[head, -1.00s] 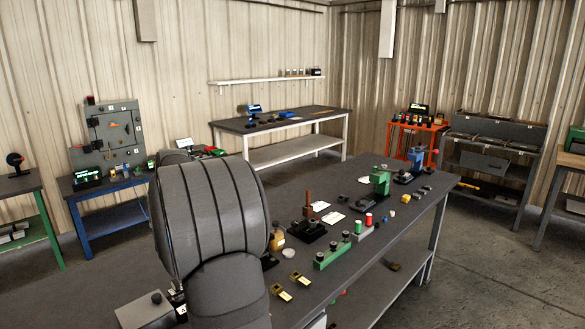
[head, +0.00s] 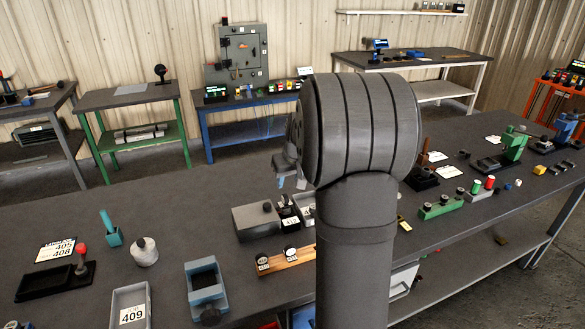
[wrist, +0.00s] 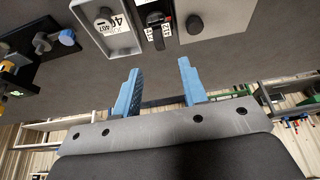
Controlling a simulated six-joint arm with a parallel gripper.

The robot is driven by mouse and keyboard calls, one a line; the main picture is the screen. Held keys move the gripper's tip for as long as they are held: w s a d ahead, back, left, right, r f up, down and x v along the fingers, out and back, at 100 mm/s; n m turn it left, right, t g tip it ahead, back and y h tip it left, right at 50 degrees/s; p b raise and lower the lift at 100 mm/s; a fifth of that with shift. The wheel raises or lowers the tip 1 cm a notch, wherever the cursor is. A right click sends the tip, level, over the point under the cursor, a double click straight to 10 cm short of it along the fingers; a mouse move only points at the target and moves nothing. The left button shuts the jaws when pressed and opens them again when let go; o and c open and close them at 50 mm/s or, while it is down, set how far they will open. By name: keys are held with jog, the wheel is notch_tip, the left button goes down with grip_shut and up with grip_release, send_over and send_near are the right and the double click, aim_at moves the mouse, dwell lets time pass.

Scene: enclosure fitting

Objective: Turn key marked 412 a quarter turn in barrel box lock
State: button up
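My gripper (wrist: 160,68) is open and empty, its two blue fingers spread apart in the wrist view. In the head view its blue fingertips (head: 290,182) show above the bench, left of my dark wrist link. A small black piece (wrist: 155,25) with white tags, one seeming to read 412, lies beyond the fingertips, apart from them. It also shows in the head view (head: 289,210). A grey box (wrist: 202,18) with a dark knob stands beside it; it is also in the head view (head: 258,222). I cannot make out a keyhole or the key's angle.
A pale tray (wrist: 132,46) holding a round-topped piece with a numbered label flanks the black piece. A wooden strip (head: 287,262) with labelled round pieces lies in front. A blue-grey bin (head: 206,290) and tray 409 (head: 131,305) stand left. Bench (head: 190,215) between is bare.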

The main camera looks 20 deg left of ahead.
aim_at(285, 195)
jog(key=x, duration=0.9)
jog(key=shift+f, duration=0.1)
grip_shut()
